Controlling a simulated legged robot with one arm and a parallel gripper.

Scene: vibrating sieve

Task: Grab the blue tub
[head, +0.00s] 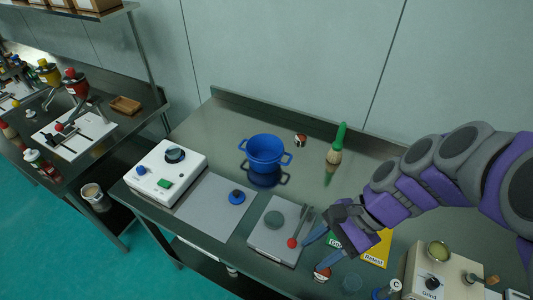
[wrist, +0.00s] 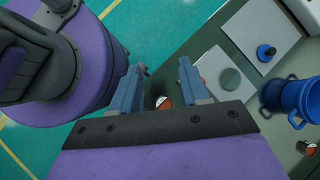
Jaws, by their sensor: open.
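The blue tub (head: 265,152) stands upright on the metal table, toward the back, with a looped handle on each side. In the wrist view the tub (wrist: 297,97) is at the right edge, partly cut off. My gripper (head: 313,250) is open and empty, over the front of the table, to the right of and nearer than the tub. Its two blue-grey fingers show apart in the wrist view (wrist: 158,88). The tub lies well outside the fingers.
A white control box (head: 166,172) stands left of the tub. A blue knobbed disc (head: 237,197) lies on a grey mat before it. A green-handled brush (head: 336,148) stands to the right. A scale (head: 272,238) with a red-tipped spoon is in front. A beige device (head: 428,275) sits front right.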

